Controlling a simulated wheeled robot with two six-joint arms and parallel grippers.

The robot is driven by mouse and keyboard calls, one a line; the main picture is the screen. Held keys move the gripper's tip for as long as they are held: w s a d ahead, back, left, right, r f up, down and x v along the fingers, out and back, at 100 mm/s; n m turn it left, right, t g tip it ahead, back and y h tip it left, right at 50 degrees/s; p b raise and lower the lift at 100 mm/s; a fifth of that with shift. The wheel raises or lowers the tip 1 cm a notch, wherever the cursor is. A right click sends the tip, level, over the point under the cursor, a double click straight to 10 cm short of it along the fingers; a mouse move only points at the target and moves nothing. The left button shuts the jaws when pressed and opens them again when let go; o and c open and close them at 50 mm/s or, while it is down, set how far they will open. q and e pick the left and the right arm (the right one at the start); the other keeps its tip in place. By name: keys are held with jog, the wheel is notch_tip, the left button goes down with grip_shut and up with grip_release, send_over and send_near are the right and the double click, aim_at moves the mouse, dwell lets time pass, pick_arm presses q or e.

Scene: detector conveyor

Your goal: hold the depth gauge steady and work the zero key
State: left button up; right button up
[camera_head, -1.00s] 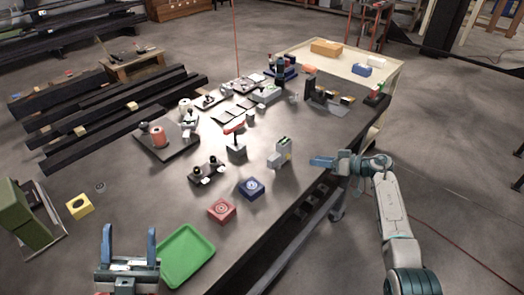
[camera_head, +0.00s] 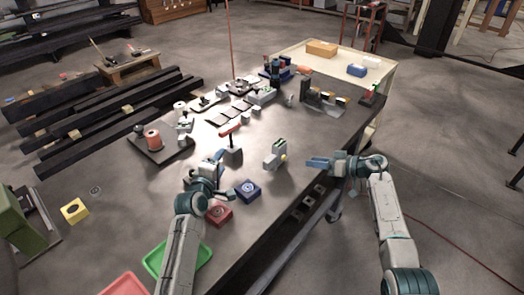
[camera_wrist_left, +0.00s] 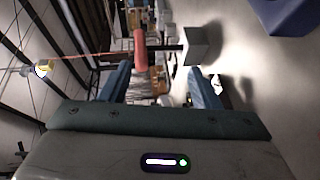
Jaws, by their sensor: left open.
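A small upright grey device with a green top (camera_head: 275,154) stands on the dark bench in the head view; it looks like the depth gauge. A yellowish round spot on its right side (camera_head: 284,158) may be the zero key, but it is too small to tell. My right gripper (camera_head: 318,162) is just right of the device, apart from it, its fingers seen edge-on. My left gripper (camera_head: 212,162) is over the bench, left of the device. Its two blue fingers are spread with nothing clearly held between them in the left wrist view (camera_wrist_left: 160,86).
Blue (camera_head: 248,190) and red (camera_head: 219,214) boxes and a green tray (camera_head: 205,252) lie nearer. A pale table (camera_head: 385,80) stands behind.

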pick_arm(q)
jog(key=w+d+n+g+h, duration=0.2)
jog(key=w+d+n, duration=0.1)
jog(key=d+n, duration=0.35)
pick_arm(e)
jog(key=shift+s+r, duration=0.1)
pick_arm(q)
jog(key=n+g+h, duration=0.3)
jog(key=n, duration=0.5)
send_near(280, 145)
jog(key=w, duration=0.1)
jog(key=shift+m, duration=0.25)
jog(key=x, duration=0.7)
jog(key=f+x, duration=0.1)
jog(key=x, duration=0.3)
jog(key=shift+a, duration=0.2)
grip_shut()
pick_arm(e)
jog(key=shift+c, duration=0.3)
grip_shut()
